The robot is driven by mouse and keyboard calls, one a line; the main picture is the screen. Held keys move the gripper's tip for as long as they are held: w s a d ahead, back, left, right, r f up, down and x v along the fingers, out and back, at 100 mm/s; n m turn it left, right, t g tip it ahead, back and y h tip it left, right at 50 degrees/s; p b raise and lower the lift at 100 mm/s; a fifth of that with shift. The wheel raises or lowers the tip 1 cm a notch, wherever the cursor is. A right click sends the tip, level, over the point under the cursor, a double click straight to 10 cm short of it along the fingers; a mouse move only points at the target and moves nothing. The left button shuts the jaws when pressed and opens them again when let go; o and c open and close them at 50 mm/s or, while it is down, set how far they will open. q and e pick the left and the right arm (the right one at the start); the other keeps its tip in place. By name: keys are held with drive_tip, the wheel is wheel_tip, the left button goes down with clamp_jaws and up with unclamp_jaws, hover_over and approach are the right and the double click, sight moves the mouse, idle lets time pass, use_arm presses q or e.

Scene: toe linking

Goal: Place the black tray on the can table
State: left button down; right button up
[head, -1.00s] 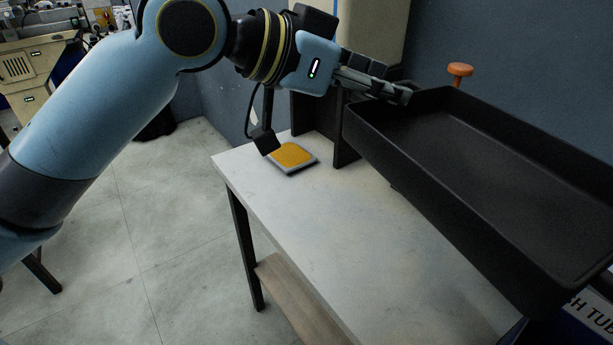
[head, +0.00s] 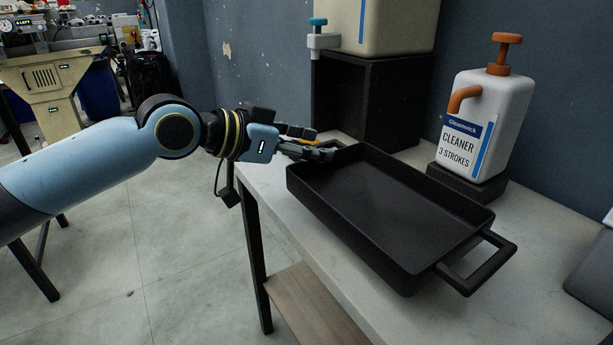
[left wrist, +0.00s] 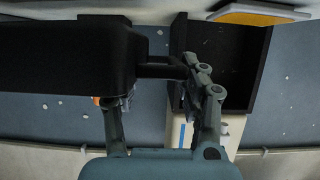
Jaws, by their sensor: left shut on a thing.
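The black tray (head: 385,205) is a deep rectangular pan, empty and about level, over the white-topped table (head: 345,295). I cannot tell whether its base touches the top. My left gripper (head: 325,152) is at the tray's far left end, shut on the handle there; in the left wrist view the handle (left wrist: 162,68) lies between the fingers (left wrist: 165,85). The other handle (head: 490,265) sticks out free at the near right end. My right gripper is not in view.
A cleaner bottle (head: 485,120) with an orange pump stands on a black base behind the tray. A black stand (head: 375,100) carries a beige container (head: 385,25). A yellow pad (left wrist: 260,15) lies near the gripper. A grey object (head: 595,265) is at the right edge.

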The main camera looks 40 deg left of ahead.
use_arm(q)
drive_tip(key=shift+w+a+f, duration=0.15)
drive_tip(key=shift+a+f, duration=0.4)
drive_tip(key=shift+a, duration=0.1)
wheel_tip(320, 180, down, 4)
drive_tip(key=shift+r+b, duration=0.1)
drive_tip(key=shift+b, duration=0.85)
drive_tip(key=c, duration=1.2)
unclamp_jaws()
drive_tip(key=o, duration=0.5)
